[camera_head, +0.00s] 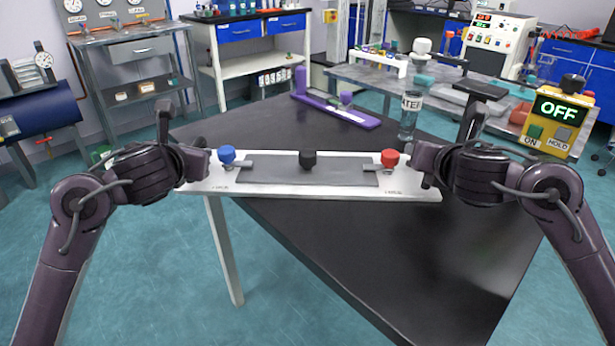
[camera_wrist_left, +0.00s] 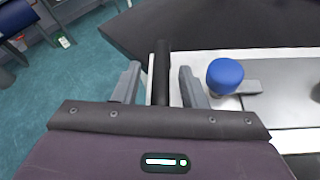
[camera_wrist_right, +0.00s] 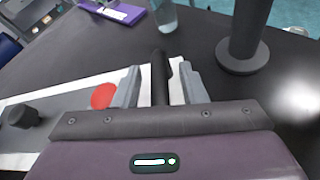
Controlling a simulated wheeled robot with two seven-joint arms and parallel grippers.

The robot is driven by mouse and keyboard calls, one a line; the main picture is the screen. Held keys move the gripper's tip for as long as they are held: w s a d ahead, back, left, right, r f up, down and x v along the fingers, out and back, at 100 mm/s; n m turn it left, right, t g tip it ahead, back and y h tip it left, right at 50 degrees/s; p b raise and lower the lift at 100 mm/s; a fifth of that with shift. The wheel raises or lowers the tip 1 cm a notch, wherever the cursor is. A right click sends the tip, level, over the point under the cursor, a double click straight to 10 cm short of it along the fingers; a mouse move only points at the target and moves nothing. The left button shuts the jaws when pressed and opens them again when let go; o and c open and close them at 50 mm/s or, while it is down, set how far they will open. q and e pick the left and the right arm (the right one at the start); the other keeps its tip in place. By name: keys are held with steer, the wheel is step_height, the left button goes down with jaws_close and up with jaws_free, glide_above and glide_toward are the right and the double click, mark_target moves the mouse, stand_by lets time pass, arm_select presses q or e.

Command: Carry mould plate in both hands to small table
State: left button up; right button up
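The mould plate is a long pale metal bar (camera_head: 270,194) with a darker grey centre strip, a blue knob (camera_head: 227,155), a black knob (camera_head: 308,159) and a red knob (camera_head: 389,158). It lies level across the edge of a black-topped table (camera_head: 400,240), its left end over the floor. I cannot tell whether it touches the top. Each end has an upright black post. My left gripper (camera_wrist_left: 160,85) is open, its fingers either side of the left post with gaps. My right gripper (camera_wrist_right: 158,85) is open likewise around the right post. Which table is the small one is unclear.
A yellow box reading OFF (camera_head: 558,115) is at right. The table's front right is clear.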

mark_target(191, 186)
steer(key=shift+f, duration=0.1)
arm_select(q)
steer(key=v, duration=0.5)
steer(key=shift+s+d+r, duration=0.15)
steer(key=shift+s+r, duration=0.35)
steer(key=shift+s, duration=0.6)
steer(key=shift+f, duration=0.1)
arm_select(e)
steer(key=v, duration=1.2)
steer(key=shift+a, duration=0.1)
